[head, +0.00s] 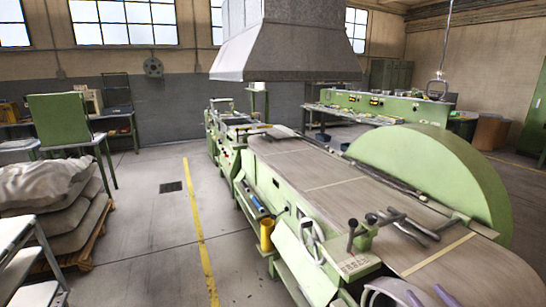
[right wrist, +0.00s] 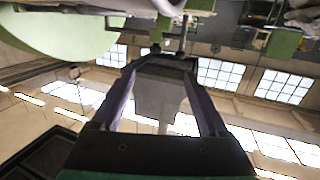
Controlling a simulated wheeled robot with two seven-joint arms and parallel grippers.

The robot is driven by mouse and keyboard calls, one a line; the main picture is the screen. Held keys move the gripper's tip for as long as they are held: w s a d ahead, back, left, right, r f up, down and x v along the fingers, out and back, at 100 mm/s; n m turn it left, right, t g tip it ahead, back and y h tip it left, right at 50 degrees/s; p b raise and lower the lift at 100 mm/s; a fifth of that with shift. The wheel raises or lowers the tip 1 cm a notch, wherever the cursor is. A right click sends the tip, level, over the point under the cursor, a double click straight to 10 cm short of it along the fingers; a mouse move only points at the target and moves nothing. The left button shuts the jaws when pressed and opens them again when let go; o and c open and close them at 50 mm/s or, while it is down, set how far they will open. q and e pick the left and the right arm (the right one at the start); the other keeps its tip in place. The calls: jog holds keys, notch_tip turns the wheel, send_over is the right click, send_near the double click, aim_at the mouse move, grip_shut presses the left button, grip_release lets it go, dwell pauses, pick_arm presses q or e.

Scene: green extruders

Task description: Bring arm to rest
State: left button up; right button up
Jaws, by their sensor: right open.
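My right gripper (right wrist: 160,70) shows clearly in the right wrist view. Its two dark fingers stand apart and I see nothing held between them. Through the gap the grey hood (right wrist: 158,98) shows upside down. My left gripper is in neither view.
A long green extruder machine with a brown top (head: 320,180) fills the right half. A green half-disc guard (head: 435,175) rises from it, and levers (head: 352,232) stick up near its front. Sacks (head: 55,205) are piled at left. Floor around the yellow line (head: 200,235) is clear.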

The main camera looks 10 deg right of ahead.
jog(key=s+a+f+n+g, duration=0.1)
jog(key=s+a+f+g, duration=0.3)
jog(key=a+f+g, duration=0.4)
jog(key=s+a+f+n+g, duration=0.1)
jog(key=s+a+f+g, duration=0.5)
jog(key=f, duration=0.3)
notch_tip(320, 180, down, 22)
jog(key=a+r, duration=0.1)
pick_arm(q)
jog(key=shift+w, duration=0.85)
pick_arm(e)
jog(key=s+d+f+g, duration=0.2)
jog(key=s+d+f, duration=0.1)
jog(key=s+f, duration=1.4)
jog(key=shift+s, duration=0.5)
